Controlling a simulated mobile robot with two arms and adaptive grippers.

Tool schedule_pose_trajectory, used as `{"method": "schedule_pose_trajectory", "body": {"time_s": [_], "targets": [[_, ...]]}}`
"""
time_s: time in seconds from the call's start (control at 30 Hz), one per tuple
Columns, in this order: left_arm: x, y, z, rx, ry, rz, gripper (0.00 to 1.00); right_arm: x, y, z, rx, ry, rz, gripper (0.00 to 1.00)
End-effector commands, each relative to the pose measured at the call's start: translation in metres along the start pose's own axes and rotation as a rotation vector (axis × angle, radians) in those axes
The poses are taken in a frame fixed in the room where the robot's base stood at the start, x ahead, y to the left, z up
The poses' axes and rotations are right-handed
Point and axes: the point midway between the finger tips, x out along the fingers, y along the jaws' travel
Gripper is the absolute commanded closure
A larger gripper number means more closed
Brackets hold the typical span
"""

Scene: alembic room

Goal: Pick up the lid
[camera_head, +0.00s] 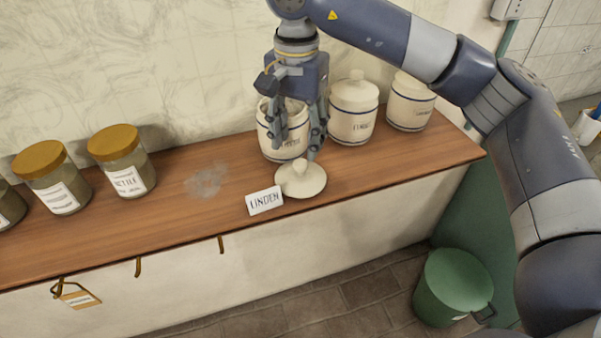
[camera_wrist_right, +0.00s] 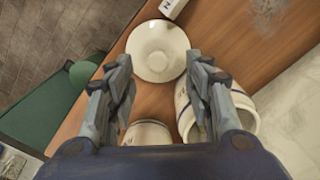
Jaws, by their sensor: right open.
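A round cream lid (camera_head: 300,184) with a knob on top lies on the wooden shelf (camera_head: 216,222), near its front edge. In the right wrist view the lid (camera_wrist_right: 157,51) lies ahead of the fingers. My right gripper (camera_head: 299,146) is open and empty, pointing down just behind and above the lid. The wrist view shows its two fingers (camera_wrist_right: 158,80) spread apart. A cream jar without a lid (camera_head: 284,133) stands behind the gripper and is partly hidden by it. It also shows in the wrist view (camera_wrist_right: 243,118), beside one finger. My left gripper is not in view.
A white LINDEN card (camera_head: 265,201) stands at the lid's left. Lidded cream jars (camera_head: 353,110) stand to the right. Glass jars with yellow-brown lids (camera_head: 123,160) stand at the left. A green bin (camera_head: 452,288) is on the floor.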

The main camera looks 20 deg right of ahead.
Motion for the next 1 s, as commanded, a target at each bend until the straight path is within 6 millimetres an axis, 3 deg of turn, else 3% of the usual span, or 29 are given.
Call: {"method": "schedule_pose_trajectory", "body": {"time_s": [0.37,0.67,0.87,1.0], "targets": [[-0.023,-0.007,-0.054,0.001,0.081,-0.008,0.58,0.046,0.005,-0.005,0.000,-0.002,0.000,0.53],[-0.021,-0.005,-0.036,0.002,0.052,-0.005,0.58,0.053,0.005,-0.005,-0.001,-0.001,-0.001,0.53],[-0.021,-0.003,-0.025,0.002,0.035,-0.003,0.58,0.053,0.005,-0.005,-0.001,-0.001,-0.001,0.98],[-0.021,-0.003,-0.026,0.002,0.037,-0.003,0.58,0.052,0.004,-0.005,0.000,-0.001,-0.001,1.00]]}}
